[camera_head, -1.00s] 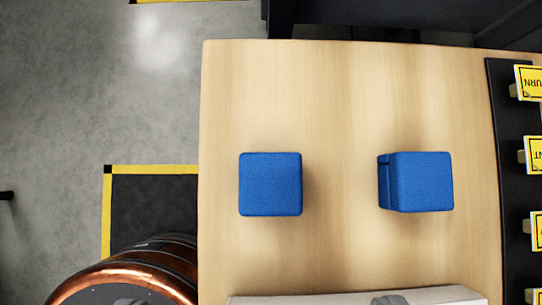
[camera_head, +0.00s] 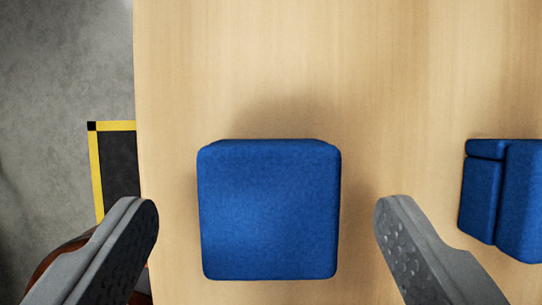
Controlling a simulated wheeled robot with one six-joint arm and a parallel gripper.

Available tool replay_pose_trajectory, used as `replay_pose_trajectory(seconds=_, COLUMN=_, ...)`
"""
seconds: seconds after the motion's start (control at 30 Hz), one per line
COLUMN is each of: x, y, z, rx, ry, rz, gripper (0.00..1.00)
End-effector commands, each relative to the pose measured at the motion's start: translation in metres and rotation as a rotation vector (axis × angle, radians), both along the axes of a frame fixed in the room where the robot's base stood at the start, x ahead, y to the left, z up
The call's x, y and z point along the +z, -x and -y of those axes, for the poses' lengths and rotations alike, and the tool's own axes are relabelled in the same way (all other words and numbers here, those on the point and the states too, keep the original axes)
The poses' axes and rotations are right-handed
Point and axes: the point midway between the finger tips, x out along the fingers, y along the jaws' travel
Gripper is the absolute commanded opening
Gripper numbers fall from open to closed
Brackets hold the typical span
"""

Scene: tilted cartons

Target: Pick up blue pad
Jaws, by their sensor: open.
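A blue pad (camera_head: 269,212), a rounded square block, lies on the wooden table in the middle of the view. A second blue pad (camera_head: 520,200) sits at the right edge, partly cut off, with a seam or step on its left side. My gripper (camera_head: 266,215) is open and empty. Its two grey fingers stand left and right of the middle pad, with a gap on each side. The frame does not show clearly how high the fingers are above the table.
The wooden table (camera_head: 300,60) is bare behind and between the pads. Its left edge runs down the left side. Beyond it is grey floor (camera_head: 60,60) with a dark mat (camera_head: 119,165) edged in yellow.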

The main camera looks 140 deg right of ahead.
Motion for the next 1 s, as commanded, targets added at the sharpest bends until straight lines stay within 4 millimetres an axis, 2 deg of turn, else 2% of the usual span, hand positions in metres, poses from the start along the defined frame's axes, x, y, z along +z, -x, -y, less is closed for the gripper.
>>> replay_pose_trajectory(seconds=0.2, x=-0.025, y=-0.009, z=-0.005, rx=0.000, ry=0.001, rz=0.000, gripper=0.75)
replay_pose_trajectory(seconds=0.43, x=-0.027, y=-0.010, z=-0.006, rx=-0.001, ry=0.001, rz=0.001, gripper=0.75)
replay_pose_trajectory(seconds=0.47, x=-0.027, y=-0.010, z=-0.006, rx=-0.001, ry=0.001, rz=0.001, gripper=0.72)
replay_pose_trajectory(seconds=0.63, x=-0.027, y=-0.010, z=-0.006, rx=-0.001, ry=0.001, rz=0.001, gripper=0.38)
replay_pose_trajectory(seconds=1.0, x=-0.023, y=-0.010, z=-0.006, rx=-0.001, ry=0.002, rz=0.002, gripper=0.37)
